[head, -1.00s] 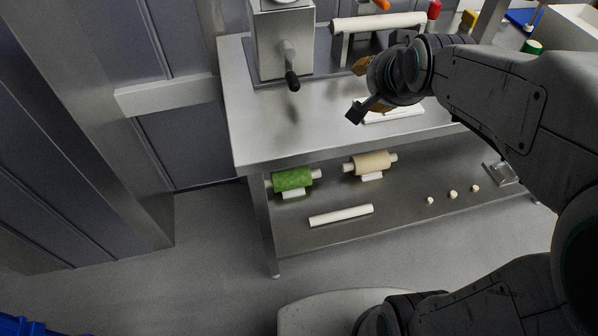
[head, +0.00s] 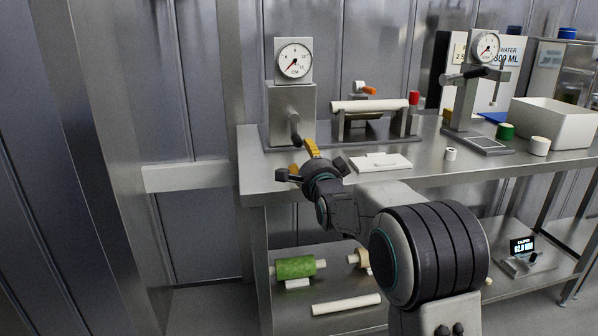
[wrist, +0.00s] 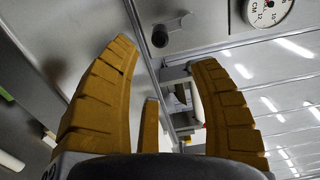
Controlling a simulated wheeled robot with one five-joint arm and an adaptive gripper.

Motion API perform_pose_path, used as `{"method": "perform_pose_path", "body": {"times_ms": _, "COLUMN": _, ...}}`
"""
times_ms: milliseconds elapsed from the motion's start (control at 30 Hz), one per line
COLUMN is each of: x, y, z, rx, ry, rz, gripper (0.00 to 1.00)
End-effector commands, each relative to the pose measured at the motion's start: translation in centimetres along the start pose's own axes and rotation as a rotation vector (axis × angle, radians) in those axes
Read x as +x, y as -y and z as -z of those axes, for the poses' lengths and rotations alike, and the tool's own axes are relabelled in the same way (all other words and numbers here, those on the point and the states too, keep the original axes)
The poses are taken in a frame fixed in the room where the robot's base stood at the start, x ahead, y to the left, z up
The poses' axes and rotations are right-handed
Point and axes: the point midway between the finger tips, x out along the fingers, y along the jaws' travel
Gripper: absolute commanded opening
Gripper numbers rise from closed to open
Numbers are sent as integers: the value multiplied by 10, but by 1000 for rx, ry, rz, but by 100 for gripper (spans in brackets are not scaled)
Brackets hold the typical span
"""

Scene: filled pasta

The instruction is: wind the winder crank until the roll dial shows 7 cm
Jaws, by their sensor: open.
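The winder (head: 291,108) is a steel box at the left end of the table. Its crank has a black grip (head: 295,140) on the front, which also shows in the wrist view (wrist: 160,37). Above the box stands a round white dial (head: 294,58) marked in CM, with a red needle toward the lower left; the exact reading is too small to tell. Part of the dial shows in the wrist view (wrist: 268,10). My gripper (head: 303,160) is open and empty, close to the crank on its near side. In the wrist view the grip lies beyond the fingertips (wrist: 165,55), apart from them.
A pale roller on a stand (head: 370,105) is right of the winder. A white slab (head: 381,162) lies near the table's front edge. A second dial stand (head: 486,48) and a white bin (head: 560,122) stand farther right. A green roll (head: 294,267) is on the lower shelf.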

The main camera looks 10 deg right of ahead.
Motion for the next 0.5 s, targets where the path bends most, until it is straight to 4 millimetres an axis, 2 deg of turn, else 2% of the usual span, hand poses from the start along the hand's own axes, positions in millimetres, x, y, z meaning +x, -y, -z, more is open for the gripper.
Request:
{"method": "perform_pose_path", "body": {"times_ms": 267, "x": 17, "y": 4, "z": 0, "rx": 8, "ry": 0, "rz": 5, "gripper": 56}}
{"method": "perform_pose_path", "body": {"times_ms": 500, "x": 42, "y": 4, "z": 0, "rx": 6, "ry": 0, "rz": 3, "gripper": 56}}
